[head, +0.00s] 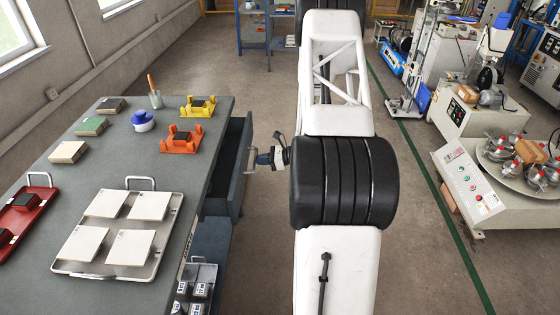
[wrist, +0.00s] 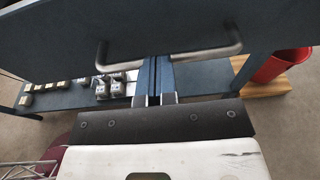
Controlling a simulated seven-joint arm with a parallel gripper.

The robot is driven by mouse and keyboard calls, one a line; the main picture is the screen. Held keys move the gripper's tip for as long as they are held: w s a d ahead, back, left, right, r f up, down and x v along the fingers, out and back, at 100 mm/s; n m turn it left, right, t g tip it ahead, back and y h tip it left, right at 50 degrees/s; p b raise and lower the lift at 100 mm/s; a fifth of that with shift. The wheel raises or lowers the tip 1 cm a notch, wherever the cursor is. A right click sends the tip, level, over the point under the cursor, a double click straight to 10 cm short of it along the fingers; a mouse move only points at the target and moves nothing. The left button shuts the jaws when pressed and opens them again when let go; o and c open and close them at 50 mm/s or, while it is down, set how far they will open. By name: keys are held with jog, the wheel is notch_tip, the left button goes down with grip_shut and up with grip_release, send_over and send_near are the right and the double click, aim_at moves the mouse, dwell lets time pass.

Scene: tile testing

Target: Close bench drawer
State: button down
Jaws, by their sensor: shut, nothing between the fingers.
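The bench drawer (head: 241,165) sticks out from the right side of the grey bench, with its dark inside partly showing. Its metal bar handle (head: 251,160) is on the outer face. My gripper (head: 262,158) is at the drawer front, right by the handle. In the wrist view the dark drawer front (wrist: 60,35) fills the top, and the curved handle (wrist: 215,54) crosses in front of it. The blue fingers of my gripper (wrist: 153,62) are together and empty, at the middle of the handle. Whether the fingertips touch the drawer front is unclear.
The bench top (head: 60,205) holds a tray of pale tiles (head: 70,262), orange (head: 180,146) and yellow (head: 190,111) fixtures and a blue-lidded jar (head: 142,125). A red bin (wrist: 285,66) stands near the bench. Machines stand right, beyond a green floor line.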

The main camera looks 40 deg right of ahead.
jog(key=x, duration=0.3)
jog(key=r+x, duration=0.1)
jog(key=x, duration=0.2)
jog(key=r+x, duration=0.1)
jog(key=x, duration=0.2)
jog(key=shift+w+a+f, duration=0.1)
jog(key=shift+w+a, duration=0.2)
jog(key=shift+a, duration=0.05)
jog(key=shift+w+a, duration=0.25)
jog(key=shift+w, duration=0.05)
jog(key=shift+w+a, duration=0.1)
jog(key=shift+w, duration=0.05)
jog(key=v, duration=1.5)
jog(key=shift+f, duration=0.15)
